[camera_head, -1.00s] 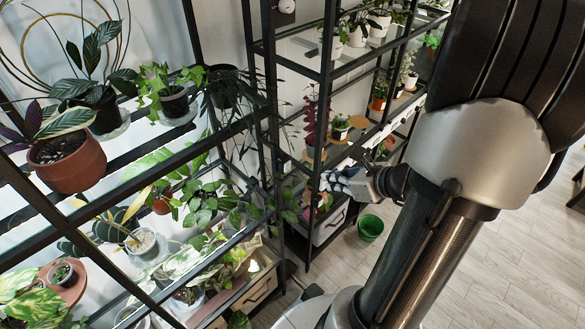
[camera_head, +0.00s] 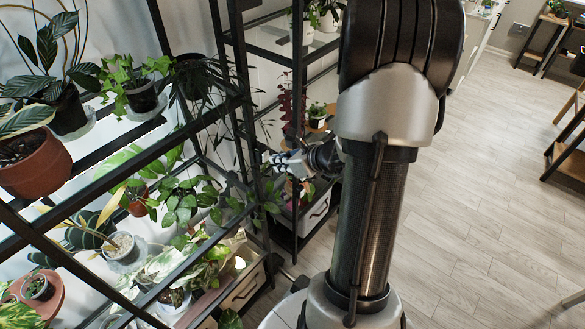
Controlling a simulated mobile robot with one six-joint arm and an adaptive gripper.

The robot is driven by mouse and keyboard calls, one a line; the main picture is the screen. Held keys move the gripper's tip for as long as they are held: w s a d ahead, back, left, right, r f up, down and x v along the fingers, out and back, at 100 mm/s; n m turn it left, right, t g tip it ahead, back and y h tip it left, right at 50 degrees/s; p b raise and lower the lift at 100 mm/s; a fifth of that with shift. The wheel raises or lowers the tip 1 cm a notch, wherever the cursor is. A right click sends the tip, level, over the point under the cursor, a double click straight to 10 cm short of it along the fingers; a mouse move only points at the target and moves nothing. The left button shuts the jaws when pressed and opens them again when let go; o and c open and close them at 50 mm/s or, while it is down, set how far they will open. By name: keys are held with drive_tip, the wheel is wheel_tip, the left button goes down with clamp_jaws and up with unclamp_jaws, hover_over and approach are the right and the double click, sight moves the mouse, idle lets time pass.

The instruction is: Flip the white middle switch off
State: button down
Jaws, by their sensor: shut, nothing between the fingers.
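My gripper (camera_head: 273,160) is small and grey-white in the head view, left of my upright arm column. Its fingers are shut with nothing held. It is in front of the black shelf frame (camera_head: 240,100), near the plants by the rear shelf; I cannot tell whether it touches anything.
Black shelves with potted plants fill the left, including a terracotta pot (camera_head: 28,168) and a hanging-leaf plant in a dark pot (camera_head: 190,75). A white drawer (camera_head: 312,215) is below my gripper. The wooden floor (camera_head: 480,200) at right is open; dark-framed furniture (camera_head: 568,155) stands at the far right.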

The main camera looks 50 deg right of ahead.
drive_tip(key=shift+w+r, duration=0.1)
drive_tip(key=shift+w, duration=0.45)
drive_tip(key=shift+w+a+r, duration=0.1)
drive_tip(key=shift+w+r, duration=0.05)
drive_tip(key=shift+w, duration=0.2)
drive_tip(key=shift+r, duration=0.1)
drive_tip(key=shift+r+p, duration=0.55)
drive_tip(key=shift+r, duration=0.2)
